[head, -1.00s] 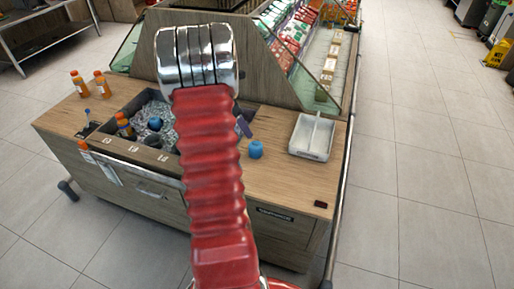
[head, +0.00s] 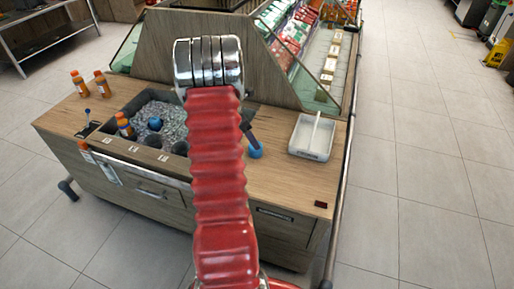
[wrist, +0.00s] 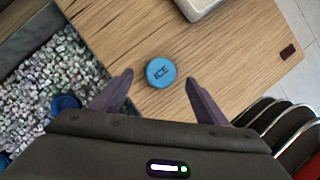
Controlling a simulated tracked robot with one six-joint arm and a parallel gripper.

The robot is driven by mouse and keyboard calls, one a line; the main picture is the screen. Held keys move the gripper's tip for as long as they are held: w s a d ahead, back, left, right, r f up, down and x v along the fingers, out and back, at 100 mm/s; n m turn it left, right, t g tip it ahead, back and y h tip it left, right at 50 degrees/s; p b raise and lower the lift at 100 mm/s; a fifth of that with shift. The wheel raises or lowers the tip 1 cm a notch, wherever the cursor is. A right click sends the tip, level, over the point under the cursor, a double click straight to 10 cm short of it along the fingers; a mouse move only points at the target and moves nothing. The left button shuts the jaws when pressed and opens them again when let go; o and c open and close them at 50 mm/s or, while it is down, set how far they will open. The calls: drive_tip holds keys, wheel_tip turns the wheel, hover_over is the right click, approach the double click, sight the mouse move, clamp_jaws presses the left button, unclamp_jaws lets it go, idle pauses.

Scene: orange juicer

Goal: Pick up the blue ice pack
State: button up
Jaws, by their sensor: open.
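The blue ice pack (wrist: 161,72) is a round blue puck marked "ICE". It lies on the wooden counter, and in the wrist view it sits just beyond and between the tips of my gripper (wrist: 159,80). My gripper is open and empty, with one dark finger to each side of the pack. In the head view the ice pack (head: 255,150) is right of my red arm, and a dark finger of my gripper (head: 249,136) overlaps it. The rest of the gripper is hidden behind my arm there.
An ice-filled bin (head: 165,118) with a bottle and another blue object (head: 155,124) is sunk into the counter at left. A white tray (head: 312,137) stands to the right of the pack. Orange bottles (head: 79,84) stand at the counter's left. Bare counter lies in front of the tray.

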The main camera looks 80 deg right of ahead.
drive_tip(key=x, duration=0.5)
drive_tip(key=shift+a, duration=0.2)
idle(0.3)
drive_tip(key=c, duration=1.2)
